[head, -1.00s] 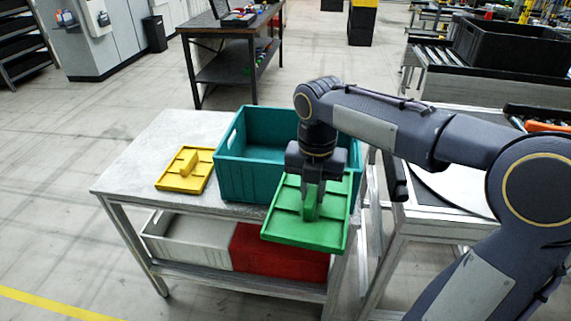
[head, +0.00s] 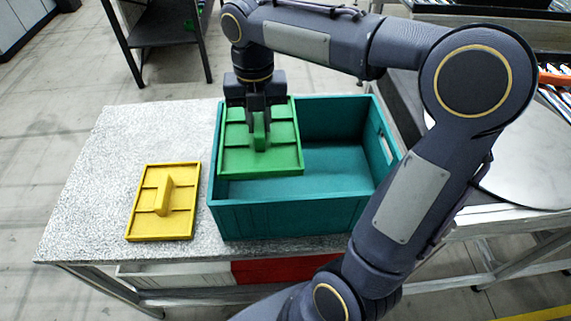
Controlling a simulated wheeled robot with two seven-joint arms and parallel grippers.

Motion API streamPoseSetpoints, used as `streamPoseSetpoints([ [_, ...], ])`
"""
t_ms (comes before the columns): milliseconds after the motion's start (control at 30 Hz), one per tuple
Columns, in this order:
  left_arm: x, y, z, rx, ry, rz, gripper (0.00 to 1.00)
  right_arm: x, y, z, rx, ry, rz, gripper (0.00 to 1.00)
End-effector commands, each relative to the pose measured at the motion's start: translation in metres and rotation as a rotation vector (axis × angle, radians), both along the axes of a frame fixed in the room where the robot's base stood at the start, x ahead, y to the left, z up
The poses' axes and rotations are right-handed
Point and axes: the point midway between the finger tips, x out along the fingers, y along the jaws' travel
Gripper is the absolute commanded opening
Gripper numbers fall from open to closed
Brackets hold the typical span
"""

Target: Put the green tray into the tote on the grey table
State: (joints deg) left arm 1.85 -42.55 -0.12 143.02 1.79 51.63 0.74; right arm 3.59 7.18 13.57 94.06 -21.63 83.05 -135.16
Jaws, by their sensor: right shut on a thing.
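The green tray (head: 283,158) hangs from my right gripper (head: 260,128), which is shut on its upright middle handle. The tray is over the left part of the teal tote (head: 290,217), and whether it touches the tote's wall I cannot tell. The tote stands open on the grey table (head: 90,190), and the part of its floor that shows is empty. My right arm crosses the tote's right side and hides part of it. My left gripper is not in view.
A yellow tray (head: 180,222) with an upright handle lies on the table left of the tote. A white bin (head: 180,276) and a red bin (head: 280,270) sit on the lower shelf. A dark workbench (head: 155,30) stands behind. The table's left part is clear.

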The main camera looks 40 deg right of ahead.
Motion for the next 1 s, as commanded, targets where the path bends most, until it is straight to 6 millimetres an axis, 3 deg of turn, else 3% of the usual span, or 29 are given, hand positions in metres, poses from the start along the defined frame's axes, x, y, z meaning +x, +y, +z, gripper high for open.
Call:
streamPoseSetpoints([
  [167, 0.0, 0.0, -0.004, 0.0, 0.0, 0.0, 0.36, -0.001, 0.0, -0.023, -0.001, 0.004, -0.001, 0.0],
  [500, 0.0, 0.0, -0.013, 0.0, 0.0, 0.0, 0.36, -0.001, 0.0, -0.11, 0.0, 0.004, 0.0, 0.0],
  [767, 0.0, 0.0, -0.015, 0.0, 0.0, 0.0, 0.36, 0.0, 0.0, -0.138, 0.001, 0.001, 0.0, 0.0],
  [1000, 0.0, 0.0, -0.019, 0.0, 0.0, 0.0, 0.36, -0.001, 0.0, -0.173, 0.0, 0.004, -0.001, 0.0],
])
